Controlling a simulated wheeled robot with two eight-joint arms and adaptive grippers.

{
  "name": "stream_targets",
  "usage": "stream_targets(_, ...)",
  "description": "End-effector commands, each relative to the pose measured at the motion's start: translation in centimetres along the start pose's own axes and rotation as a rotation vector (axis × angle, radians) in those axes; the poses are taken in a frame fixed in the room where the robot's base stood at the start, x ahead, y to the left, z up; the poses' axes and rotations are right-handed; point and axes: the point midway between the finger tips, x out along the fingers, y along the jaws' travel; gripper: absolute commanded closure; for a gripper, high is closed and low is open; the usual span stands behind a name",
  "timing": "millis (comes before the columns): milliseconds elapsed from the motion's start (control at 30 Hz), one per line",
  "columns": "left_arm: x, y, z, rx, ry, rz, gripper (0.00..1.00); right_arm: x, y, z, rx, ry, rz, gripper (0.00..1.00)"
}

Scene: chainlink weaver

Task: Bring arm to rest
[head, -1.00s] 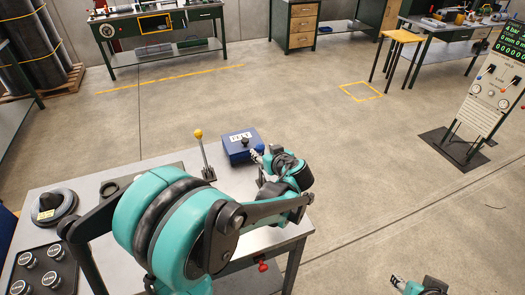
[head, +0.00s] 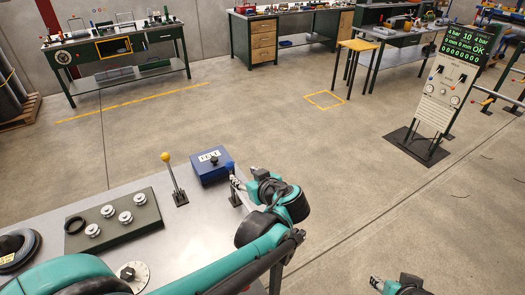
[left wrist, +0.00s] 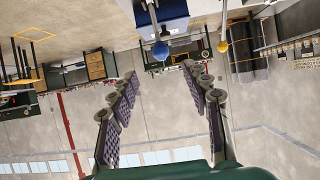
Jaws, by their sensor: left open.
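My left gripper (head: 239,184) is at the right edge of the metal bench (head: 200,236), beside a blue-knobbed lever (head: 229,166). In the left wrist view its two padded fingers (left wrist: 160,98) are spread wide with nothing between them. The lever's blue ball (left wrist: 160,51) shows beyond the fingertips there; in the head view, fingers and lever overlap, and contact cannot be told. My right gripper (head: 376,284) shows small at the bottom edge, over the floor; its jaw state is unclear.
A blue box (head: 209,166) and a yellow-knobbed lever (head: 174,179) stand on the bench. A dark plate (head: 112,222) with several metal knobs and a dial (head: 134,275) lie nearer. A control console (head: 444,95) stands right. The floor between is clear.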

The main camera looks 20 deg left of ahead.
Motion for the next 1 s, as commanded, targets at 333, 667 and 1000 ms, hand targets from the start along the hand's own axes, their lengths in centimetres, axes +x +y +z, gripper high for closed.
stream_targets(333,-1.1,-3.6,3.2,0.165,-0.184,0.066,0.52,0.3,0.0,0.2,0.0,0.0,0.0,0.6)
stream_targets(667,-7.9,-8.3,11.8,0.493,-0.454,0.479,0.52,1.0,0.0,0.7,0.0,0.0,0.0,0.6)
stream_targets(1000,-10.8,-8.3,13.9,0.57,-0.446,0.662,0.52,1.1,0.0,0.8,0.0,0.0,0.0,0.6)
